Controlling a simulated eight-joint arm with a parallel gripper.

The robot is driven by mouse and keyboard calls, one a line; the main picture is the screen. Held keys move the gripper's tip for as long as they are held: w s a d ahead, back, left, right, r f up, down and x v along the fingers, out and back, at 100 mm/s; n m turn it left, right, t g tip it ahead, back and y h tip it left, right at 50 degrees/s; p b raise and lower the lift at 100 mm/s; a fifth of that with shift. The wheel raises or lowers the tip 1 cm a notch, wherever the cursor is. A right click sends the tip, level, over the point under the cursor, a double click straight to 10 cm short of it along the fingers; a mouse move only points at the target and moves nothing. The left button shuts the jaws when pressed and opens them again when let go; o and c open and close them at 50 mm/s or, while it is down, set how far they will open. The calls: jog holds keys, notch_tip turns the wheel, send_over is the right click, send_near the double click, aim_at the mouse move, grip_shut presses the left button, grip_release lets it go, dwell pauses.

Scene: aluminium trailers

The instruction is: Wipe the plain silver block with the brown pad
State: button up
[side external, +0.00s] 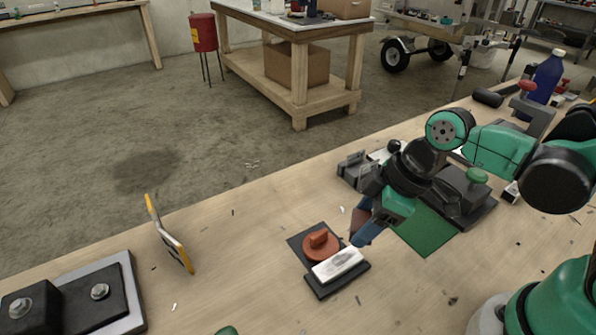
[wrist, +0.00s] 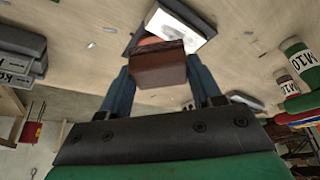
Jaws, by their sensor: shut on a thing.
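The silver-white block (side external: 337,265) has a grey smudge on top and lies on a black base plate (side external: 322,288) on the bench. It also shows just beyond the pad in the wrist view (wrist: 182,27). My gripper (side external: 361,232) has blue fingers and is shut on the brown pad (side external: 357,218). In the wrist view, my gripper (wrist: 160,80) holds the pad (wrist: 158,66) between its fingertips. The pad is behind and right of the block in the side view, close to it. I cannot tell whether they touch.
A green mat (side external: 426,236) and a dark block with a green knob (side external: 464,190) are to the right. A yellow-edged tool (side external: 170,240) lies left, with clear bench between.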

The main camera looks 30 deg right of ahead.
jog(key=shift+r, duration=1.5)
